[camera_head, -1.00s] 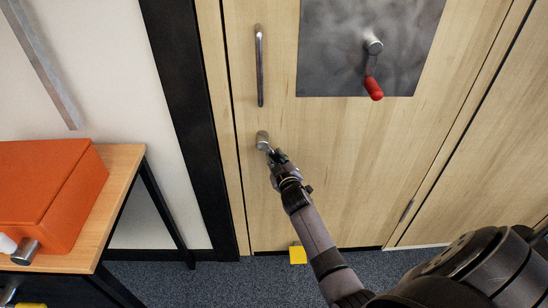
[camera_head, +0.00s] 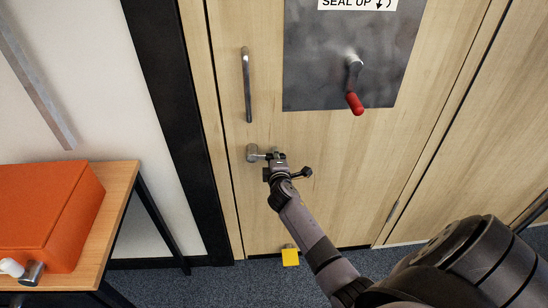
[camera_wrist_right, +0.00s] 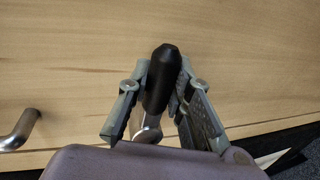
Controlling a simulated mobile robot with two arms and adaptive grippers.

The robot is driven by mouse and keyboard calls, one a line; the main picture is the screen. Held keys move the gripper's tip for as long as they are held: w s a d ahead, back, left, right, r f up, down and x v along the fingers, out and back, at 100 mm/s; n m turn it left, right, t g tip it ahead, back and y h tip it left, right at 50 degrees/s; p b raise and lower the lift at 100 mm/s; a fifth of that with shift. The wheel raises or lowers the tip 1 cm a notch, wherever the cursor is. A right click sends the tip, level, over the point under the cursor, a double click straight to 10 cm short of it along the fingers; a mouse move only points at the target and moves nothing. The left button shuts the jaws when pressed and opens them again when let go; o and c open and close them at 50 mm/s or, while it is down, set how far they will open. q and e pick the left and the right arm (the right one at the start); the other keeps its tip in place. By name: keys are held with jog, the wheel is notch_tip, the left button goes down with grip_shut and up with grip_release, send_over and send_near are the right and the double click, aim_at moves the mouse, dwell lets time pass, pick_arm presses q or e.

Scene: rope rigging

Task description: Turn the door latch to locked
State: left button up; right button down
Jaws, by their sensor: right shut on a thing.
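The door latch (camera_head: 253,153) is a round metal hub low on the left side of the wooden door, below the upright pull handle. Its short lever points right, roughly level, into my right gripper (camera_head: 275,157). In the right wrist view the lever's black grip (camera_wrist_right: 162,80) lies between the two grey fingers of my right gripper (camera_wrist_right: 163,88), which is shut on it. In the head view the fingers hide the lever's end. My left gripper is not in view.
A metal pull handle (camera_head: 247,85) is above the latch. A grey panel (camera_head: 310,70) carries a red-handled crank (camera_head: 354,95). A yellow block (camera_head: 290,257) sits at the door's foot. An orange case (camera_head: 45,215) stands on a table (camera_head: 122,180) at left.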

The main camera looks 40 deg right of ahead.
jog(key=shift+r+n, duration=0.4)
jog(key=shift+r, duration=0.05)
jog(key=shift+h, duration=0.3)
jog(key=c, duration=1.4)
grip_release()
jog(key=shift+a, duration=0.1)
jog(key=shift+f, duration=0.1)
jog(key=shift+s+a, duration=0.15)
jog(key=shift+s, duration=0.15)
jog(key=v, duration=1.1)
jog(key=shift+r, duration=0.3)
